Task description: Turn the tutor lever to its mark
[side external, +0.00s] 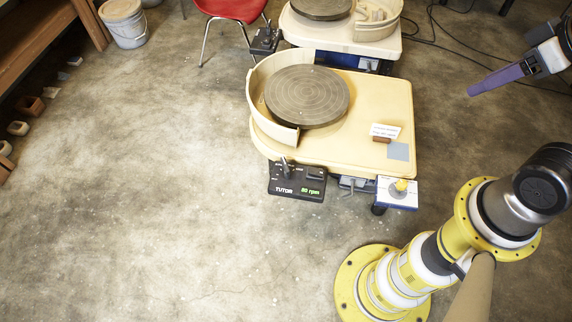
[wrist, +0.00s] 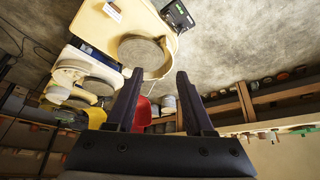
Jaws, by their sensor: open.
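The black tutor box (side external: 297,182) is fixed at the front left of the nearer potter's wheel, with "TUTOR" lettering and a small green rpm readout. Its dark lever (side external: 285,168) stands up from the left part of the box. The lever's mark is too small to make out. The box also shows at the top of the wrist view (wrist: 178,14). My gripper (side external: 474,89) is at the upper right of the side view, well away from the box and raised. In the wrist view my gripper (wrist: 156,76) has its two dark fingers apart with nothing between them.
The nearer wheel's grey disc (side external: 307,96) sits inside a cream splash guard. A card (side external: 385,131) lies on its table. A white panel with a yellow knob (side external: 400,186) is right of the box. A second wheel (side external: 350,38) and red chair (side external: 232,9) stand behind.

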